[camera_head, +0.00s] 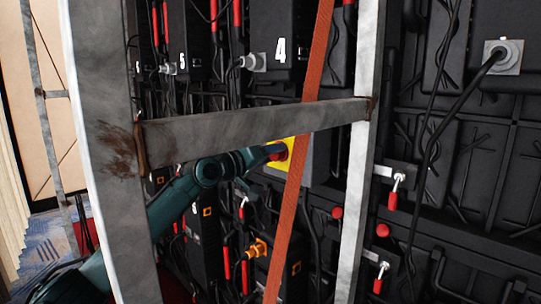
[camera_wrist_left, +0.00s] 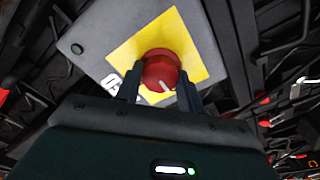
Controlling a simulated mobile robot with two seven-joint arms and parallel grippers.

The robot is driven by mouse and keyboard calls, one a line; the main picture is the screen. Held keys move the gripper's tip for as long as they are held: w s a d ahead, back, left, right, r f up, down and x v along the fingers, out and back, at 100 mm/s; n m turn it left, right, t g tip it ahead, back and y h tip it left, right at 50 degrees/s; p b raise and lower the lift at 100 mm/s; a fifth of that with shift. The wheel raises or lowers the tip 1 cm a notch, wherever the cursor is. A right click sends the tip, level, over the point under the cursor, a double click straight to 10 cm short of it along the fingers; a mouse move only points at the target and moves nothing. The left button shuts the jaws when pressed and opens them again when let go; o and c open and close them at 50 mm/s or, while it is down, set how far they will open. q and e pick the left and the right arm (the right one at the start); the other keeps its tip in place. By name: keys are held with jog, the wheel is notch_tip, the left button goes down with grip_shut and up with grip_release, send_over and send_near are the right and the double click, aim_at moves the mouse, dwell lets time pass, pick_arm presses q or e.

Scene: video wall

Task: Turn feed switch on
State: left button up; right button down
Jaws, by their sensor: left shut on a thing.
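The feed switch is a red round knob (camera_wrist_left: 160,72) with a white pointer mark, on a yellow square plate (camera_wrist_left: 195,45) fixed to a grey box (camera_wrist_left: 90,28). In the left wrist view, the two dark fingers of my left gripper (camera_wrist_left: 160,88) are on either side of the knob, shut on it. In the head view, my green left arm reaches under a grey crossbar to the yellow plate (camera_head: 291,147), with the gripper (camera_head: 277,151) at its left edge. The orange strap partly covers the box there. The pointer's exact setting is hard to read. My right gripper is not in view.
A grey metal frame with a crossbar (camera_head: 250,122) and upright (camera_head: 360,150) stands close before the wall. An orange strap (camera_head: 296,180) hangs across it. Black cables (camera_head: 430,150) and red-handled clamps (camera_head: 393,196) crowd the black panels. Free room around the arm is tight.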

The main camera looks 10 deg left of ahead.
pick_arm(q)
jog(key=shift+m+b, duration=2.25)
jog(key=shift+m, duration=6.45)
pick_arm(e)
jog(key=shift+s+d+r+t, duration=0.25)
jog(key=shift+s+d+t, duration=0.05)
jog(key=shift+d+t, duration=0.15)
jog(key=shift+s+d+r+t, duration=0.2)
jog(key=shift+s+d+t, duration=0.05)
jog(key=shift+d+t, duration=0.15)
pick_arm(q)
jog(key=shift+m, duration=0.3)
jog(key=o, duration=1)
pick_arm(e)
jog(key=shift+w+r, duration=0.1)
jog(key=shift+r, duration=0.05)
